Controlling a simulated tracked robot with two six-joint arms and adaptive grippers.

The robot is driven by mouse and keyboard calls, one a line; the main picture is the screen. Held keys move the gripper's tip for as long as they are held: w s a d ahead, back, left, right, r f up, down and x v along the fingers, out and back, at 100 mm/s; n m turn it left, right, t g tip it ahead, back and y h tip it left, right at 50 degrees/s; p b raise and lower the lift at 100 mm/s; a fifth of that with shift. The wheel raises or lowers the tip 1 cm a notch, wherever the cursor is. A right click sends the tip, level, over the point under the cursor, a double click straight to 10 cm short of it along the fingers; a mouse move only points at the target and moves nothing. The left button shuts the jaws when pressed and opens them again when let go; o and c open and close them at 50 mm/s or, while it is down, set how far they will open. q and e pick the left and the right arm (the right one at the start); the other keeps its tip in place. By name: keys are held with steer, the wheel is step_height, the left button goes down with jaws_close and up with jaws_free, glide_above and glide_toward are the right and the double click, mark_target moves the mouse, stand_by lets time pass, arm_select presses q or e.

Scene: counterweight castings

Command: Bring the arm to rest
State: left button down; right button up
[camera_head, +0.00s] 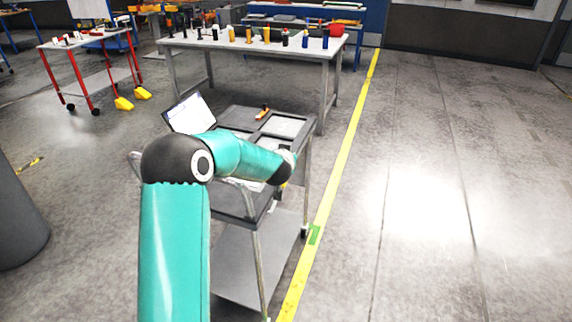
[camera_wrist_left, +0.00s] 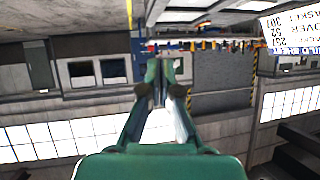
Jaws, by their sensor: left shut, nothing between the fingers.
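My left arm, teal with a black elbow, rises from the bottom of the head view and bends right over a grey cart (camera_head: 232,200). Its forearm ends above the cart's right side. The gripper itself is hidden behind the wrist there. In the left wrist view my left gripper (camera_wrist_left: 161,75) points away from the camera. Its two fingers meet at the tips, with nothing between them. The wrist view appears upside down. My right arm and gripper do not show.
The cart has a tray top with an orange-handled item (camera_head: 263,113) and a tilted white screen (camera_head: 189,113). Behind it a workbench (camera_head: 250,42) carries several coloured tools. A red-legged table (camera_head: 88,42) stands at left. Floor right of the yellow line (camera_head: 345,150) is clear.

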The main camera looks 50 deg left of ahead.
arm_select(q)
steer(key=shift+s+d+r, duration=0.15)
steer(key=shift+d+r, duration=0.05)
steer(key=shift+r, duration=0.45)
steer(key=s+d+f+m+g+h, duration=0.2)
steer(key=d+f+m+h, duration=0.4)
steer(key=d+f, duration=1.7)
steer(key=s+d+f+m+g+h, duration=0.1)
steer(key=s+d+f+g+h, duration=0.1)
steer(key=s+d+f, duration=0.35)
steer(key=s+d+f+g+h, duration=0.1)
steer(key=s+d+f+h, duration=0.1)
steer(key=s+d, duration=0.55)
steer(key=s+d+n+g+h, duration=0.1)
steer(key=s+d+g, duration=0.1)
steer(key=s, duration=0.4)
steer(key=s+d+f+n+g+h, duration=0.1)
steer(key=s+d, duration=0.4)
steer(key=s, duration=0.1)
steer(key=shift+s+d+g, duration=0.3)
steer(key=shift+g, duration=0.1)
